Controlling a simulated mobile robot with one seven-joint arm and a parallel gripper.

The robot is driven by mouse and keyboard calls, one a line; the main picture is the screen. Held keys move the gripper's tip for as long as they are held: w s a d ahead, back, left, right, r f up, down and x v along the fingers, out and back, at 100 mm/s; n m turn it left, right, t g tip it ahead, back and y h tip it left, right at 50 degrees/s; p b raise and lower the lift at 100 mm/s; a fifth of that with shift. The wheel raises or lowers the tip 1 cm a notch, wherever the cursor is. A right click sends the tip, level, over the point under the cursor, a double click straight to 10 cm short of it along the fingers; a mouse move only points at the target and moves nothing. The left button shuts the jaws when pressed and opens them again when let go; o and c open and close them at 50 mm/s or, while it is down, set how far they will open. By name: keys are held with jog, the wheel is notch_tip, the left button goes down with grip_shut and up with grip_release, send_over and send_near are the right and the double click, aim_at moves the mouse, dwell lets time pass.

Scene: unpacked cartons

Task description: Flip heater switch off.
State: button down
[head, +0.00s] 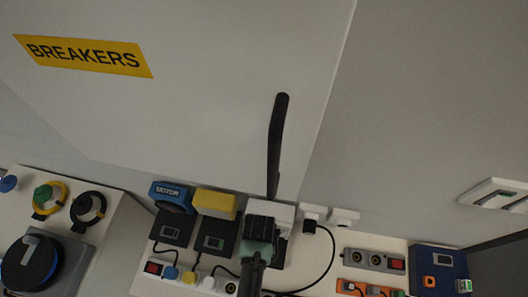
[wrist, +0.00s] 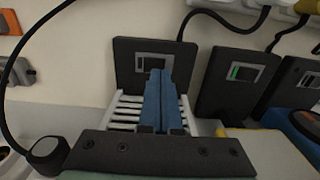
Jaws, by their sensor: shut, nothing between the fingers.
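A white slatted unit (wrist: 125,110), which looks like the heater, stands under my gripper in the wrist view; no label on it is readable. Behind it is a black switch box (wrist: 128,65) with a grey-framed switch (wrist: 150,60). No green shows on this switch, but my fingers cover part of it. My gripper (wrist: 160,74) is shut and empty, its blue fingertips in front of the switch's lower part; contact cannot be told. In the head view my gripper (head: 260,220) hides most of that box and overlaps the white unit (head: 284,212).
A neighbouring black box (wrist: 235,82) shows a green-lit switch, beside a yellow unit (head: 214,203). A blue "MOTOR" unit (head: 172,196) stands further left with its own box (head: 173,229). Black cables (head: 328,255) loop nearby. A large "BREAKERS" panel (head: 200,110) with a black handle (head: 277,145) rises in view.

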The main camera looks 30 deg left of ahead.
jog(key=shift+r+p, duration=2.05)
jog(key=shift+r, duration=0.2)
